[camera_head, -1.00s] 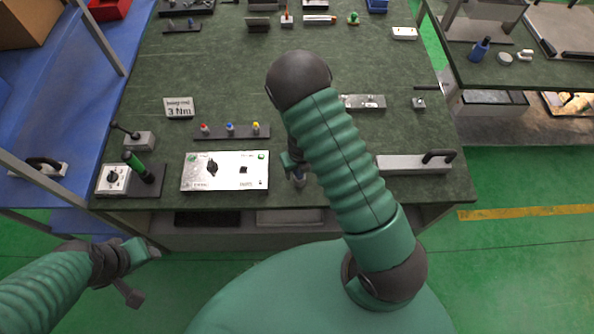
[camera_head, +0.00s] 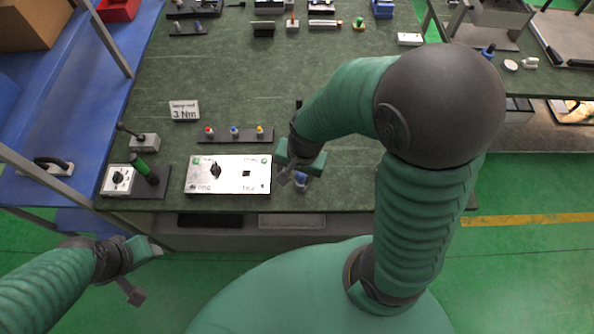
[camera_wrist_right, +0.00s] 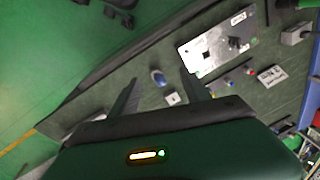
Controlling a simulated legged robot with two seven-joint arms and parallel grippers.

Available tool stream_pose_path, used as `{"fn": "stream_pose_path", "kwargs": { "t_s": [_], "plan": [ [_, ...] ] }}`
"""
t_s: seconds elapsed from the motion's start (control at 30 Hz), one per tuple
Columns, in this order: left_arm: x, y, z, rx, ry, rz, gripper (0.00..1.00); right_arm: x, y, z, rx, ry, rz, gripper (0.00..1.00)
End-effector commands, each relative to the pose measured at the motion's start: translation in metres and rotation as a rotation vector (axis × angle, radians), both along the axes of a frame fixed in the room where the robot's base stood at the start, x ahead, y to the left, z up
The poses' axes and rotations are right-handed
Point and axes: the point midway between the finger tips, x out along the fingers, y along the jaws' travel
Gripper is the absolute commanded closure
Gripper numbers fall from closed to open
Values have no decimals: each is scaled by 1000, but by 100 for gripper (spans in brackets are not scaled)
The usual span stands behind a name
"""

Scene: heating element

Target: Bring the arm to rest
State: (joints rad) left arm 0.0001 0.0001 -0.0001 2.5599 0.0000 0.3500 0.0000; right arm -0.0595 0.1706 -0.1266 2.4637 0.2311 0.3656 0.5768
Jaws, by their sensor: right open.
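My right gripper (camera_head: 298,176) is over the front edge of the green bench (camera_head: 330,195), just right of the silver control panel (camera_head: 232,174). In the right wrist view (camera_wrist_right: 160,78) its two fingers are spread, with nothing held. My right elbow and forearm hide much of the bench's right side.
A strip with red, blue and yellow buttons (camera_head: 234,134) lies behind the panel. A white box with a black knob (camera_head: 118,180) is near the left front corner. A blue table (camera_head: 60,120) adjoins at left; green floor shows in front.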

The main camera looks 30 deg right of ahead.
Motion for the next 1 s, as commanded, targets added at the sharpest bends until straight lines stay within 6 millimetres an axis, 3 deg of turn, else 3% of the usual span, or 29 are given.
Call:
{"fn": "stream_pose_path", "kwargs": {
  "t_s": [0.03, 0.1, 0.2, 0.53, 0.67, 0.9, 1.0],
  "plan": [
    [0, 0, 0, 0, 0, 0, 52, -5, 2, 11, -51, -36, 237, 45],
    [0, 0, 0, 0, 0, 0, 52, -11, 4, 20, -124, -67, 526, 45],
    [0, 0, 0, 0, 0, 0, 52, -14, 4, 26, -192, -89, 765, 45],
    [0, 0, -4, 0, 0, 0, 52, -15, 4, 24, -211, -91, 835, 45],
    [0, 0, -37, 0, 0, 0, 52, -16, 4, -9, -210, -91, 833, 45],
    [-1, 0, -136, 0, 1, 0, 52, -16, 4, -109, -210, -91, 831, 45],
    [-1, 0, -141, 0, 1, 0, 52, -16, 4, -113, -209, -90, 831, 45]
  ]
}}
